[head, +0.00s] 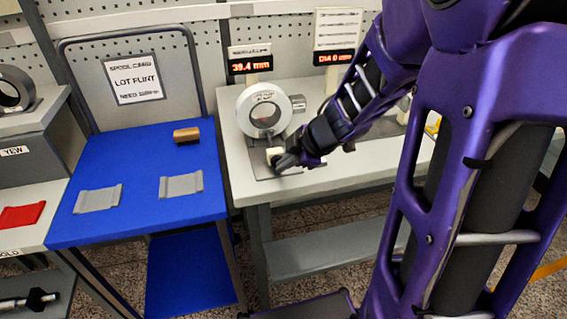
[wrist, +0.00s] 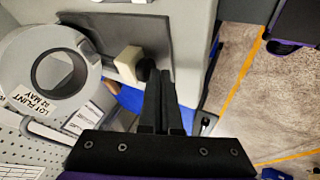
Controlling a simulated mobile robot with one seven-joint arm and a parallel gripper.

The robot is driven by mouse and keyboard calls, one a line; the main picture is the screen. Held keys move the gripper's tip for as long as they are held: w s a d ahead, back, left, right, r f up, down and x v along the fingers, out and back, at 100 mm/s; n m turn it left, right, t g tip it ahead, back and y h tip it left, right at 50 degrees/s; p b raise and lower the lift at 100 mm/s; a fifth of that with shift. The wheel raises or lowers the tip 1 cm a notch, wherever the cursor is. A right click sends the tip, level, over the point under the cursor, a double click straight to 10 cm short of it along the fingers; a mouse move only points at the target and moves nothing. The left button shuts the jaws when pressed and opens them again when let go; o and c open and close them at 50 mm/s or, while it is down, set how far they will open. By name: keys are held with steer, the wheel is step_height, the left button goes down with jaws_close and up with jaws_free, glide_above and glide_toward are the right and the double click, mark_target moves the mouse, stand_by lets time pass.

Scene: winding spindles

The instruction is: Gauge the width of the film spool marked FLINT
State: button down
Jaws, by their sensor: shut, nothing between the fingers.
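The film spool (head: 264,110), a pale silver ring, stands upright in the gauge on the grey bench. In the wrist view the spool (wrist: 22,72) shows the label "LOT FLINT 02 MAY". The gauge's red display (head: 249,66) reads 39.4 mm. A cream block (head: 274,154) sits in front of the spool; it also shows in the wrist view (wrist: 128,62). My gripper (head: 284,161) is shut and empty, with its fingertips (wrist: 158,75) right beside the block and a dark round part. I cannot tell whether they touch.
A second display (head: 335,57) reads DIA 0 mm. My arm covers the bench's right part.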

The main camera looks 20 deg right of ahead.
steer(key=shift+r, duration=0.1)
steer(key=shift+w+r+p, duration=0.15)
steer(key=shift+w+p, duration=0.05)
steer(key=shift+p, duration=0.5)
steer(key=shift+w+p, duration=0.25)
steer(key=shift+p, duration=0.25)
